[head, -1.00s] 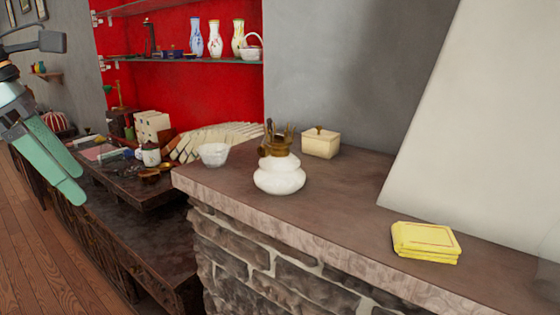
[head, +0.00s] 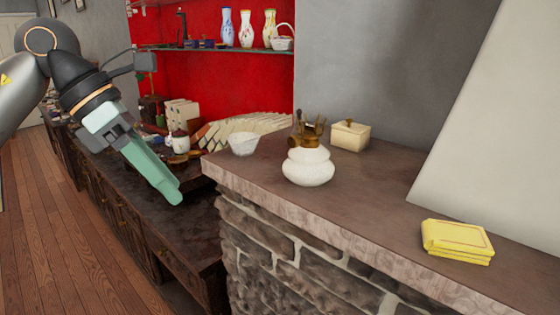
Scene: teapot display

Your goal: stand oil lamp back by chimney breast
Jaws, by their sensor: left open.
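The oil lamp (head: 308,165) has a round white body and a brass burner on top. It stands upright on the stone ledge, near its front edge. The pale sloping chimney breast (head: 490,130) rises at the right, apart from the lamp. My left gripper (head: 175,198) is open and empty, left of the ledge and over the lower dark counter, well away from the lamp. My right gripper is not in view.
On the ledge (head: 370,222), a white bowl (head: 243,144) is left of the lamp, a cream lidded box (head: 350,135) behind it, and yellow books (head: 457,242) at the right. The ledge between lamp and books is clear. Vases (head: 246,29) stand on a shelf behind.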

